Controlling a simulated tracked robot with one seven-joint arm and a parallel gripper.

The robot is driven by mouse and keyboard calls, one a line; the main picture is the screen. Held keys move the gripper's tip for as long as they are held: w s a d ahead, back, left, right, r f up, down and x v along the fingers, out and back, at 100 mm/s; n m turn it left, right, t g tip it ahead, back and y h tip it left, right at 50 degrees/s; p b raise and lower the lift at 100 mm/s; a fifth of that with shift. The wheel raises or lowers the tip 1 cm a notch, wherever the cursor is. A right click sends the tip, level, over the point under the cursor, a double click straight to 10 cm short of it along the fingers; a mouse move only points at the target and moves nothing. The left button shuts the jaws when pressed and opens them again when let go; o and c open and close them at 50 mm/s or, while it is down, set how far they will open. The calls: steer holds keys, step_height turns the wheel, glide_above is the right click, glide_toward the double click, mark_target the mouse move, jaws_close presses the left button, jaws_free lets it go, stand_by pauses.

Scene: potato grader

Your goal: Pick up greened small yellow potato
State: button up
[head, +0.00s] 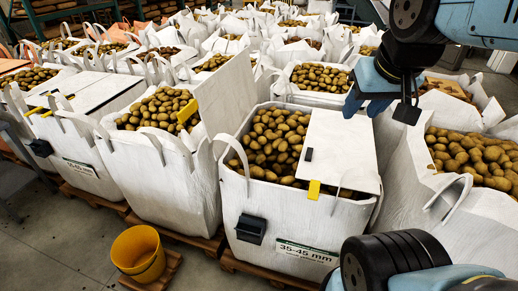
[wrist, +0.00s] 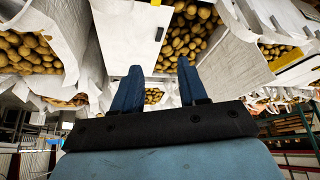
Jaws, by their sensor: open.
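Many small yellow-brown potatoes (head: 268,145) fill the white bag (head: 290,222) labelled 35-45 mm in the front middle. I cannot pick out a greened one among them. My gripper (head: 364,106) hangs above and behind this bag's right side, pointing down, apart from any potato. In the wrist view its two blue fingers (wrist: 160,80) stand spread with nothing between them. Potatoes (wrist: 185,38) in a bag show beyond the fingers there.
A white board (head: 342,145) covers the right part of the front bag. A yellow bucket (head: 138,254) stands at the front left. Grey floor (head: 60,245) is clear there.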

steer(key=o, duration=0.3)
steer(key=shift+w+r, duration=0.15)
steer(key=shift+w, duration=0.2)
steer(key=shift+o, duration=1.2)
steer(key=w+a+f+m+g, duration=0.1)
steer(key=w+a, duration=0.1)
steer(key=w, duration=0.9)
steer(key=shift+a+f+g+y, duration=0.15)
steer(key=shift+a+g+y, duration=0.25)
steer(key=m+g+h, duration=0.1)
steer(key=m+g, duration=0.2)
steer(key=g, duration=0.1)
glide_above(261, 156)
steer(key=a, duration=0.1)
step_height(261, 156, down, 28)
steer(key=f, duration=0.9)
steer(key=d+f, duration=0.1)
steer(key=f, duration=0.3)
steer(key=shift+s+f, duration=0.1)
steer(key=shift+f, duration=0.05)
